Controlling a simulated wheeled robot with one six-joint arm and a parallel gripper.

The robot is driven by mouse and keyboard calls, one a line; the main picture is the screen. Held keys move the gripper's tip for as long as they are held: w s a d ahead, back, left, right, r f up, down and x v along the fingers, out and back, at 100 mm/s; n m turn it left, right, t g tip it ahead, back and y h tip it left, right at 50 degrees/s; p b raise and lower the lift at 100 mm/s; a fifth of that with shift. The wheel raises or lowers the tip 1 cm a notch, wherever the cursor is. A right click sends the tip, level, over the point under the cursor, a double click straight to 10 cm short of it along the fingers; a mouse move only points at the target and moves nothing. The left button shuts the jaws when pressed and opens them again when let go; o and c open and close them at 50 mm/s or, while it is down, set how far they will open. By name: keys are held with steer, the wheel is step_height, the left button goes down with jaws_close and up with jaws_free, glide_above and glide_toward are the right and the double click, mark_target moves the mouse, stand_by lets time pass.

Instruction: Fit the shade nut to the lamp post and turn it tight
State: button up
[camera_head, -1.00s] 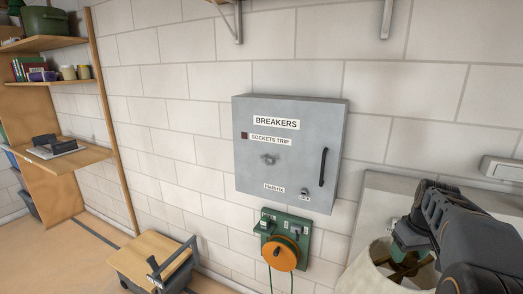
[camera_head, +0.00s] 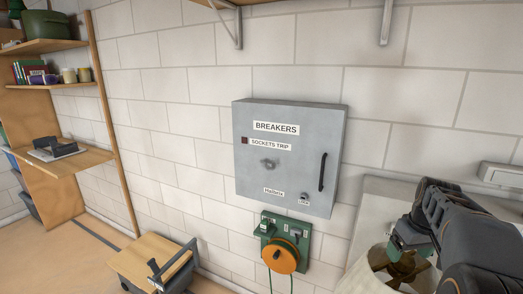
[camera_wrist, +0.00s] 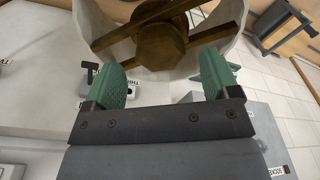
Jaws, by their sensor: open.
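A pale lamp shade (camera_head: 366,268) stands at the lower right of the head view, open at the top, with brass-coloured spokes inside. In the wrist view the shade (camera_wrist: 92,30) is cut off by the top edge. A faceted brass-brown piece, seemingly the shade nut (camera_wrist: 160,45), sits at the middle of the spokes. My gripper (camera_wrist: 160,72) is open, its green fingers apart and the brass piece beyond and between them. I cannot tell whether they touch it. In the head view my gripper (camera_head: 408,242) is over the shade's opening. The lamp post is hidden.
A grey breaker box (camera_head: 285,155) is on the block wall, with an orange cord reel (camera_head: 281,255) below it. A wooden-topped stool or cart (camera_head: 146,258) stands left. Shelves (camera_head: 65,160) are at far left. A pale panel (camera_head: 385,205) stands behind the shade.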

steer(key=shift+s+r+p, duration=0.1)
steer(key=shift+r+p, duration=2.2)
steer(key=shift+r, duration=0.85)
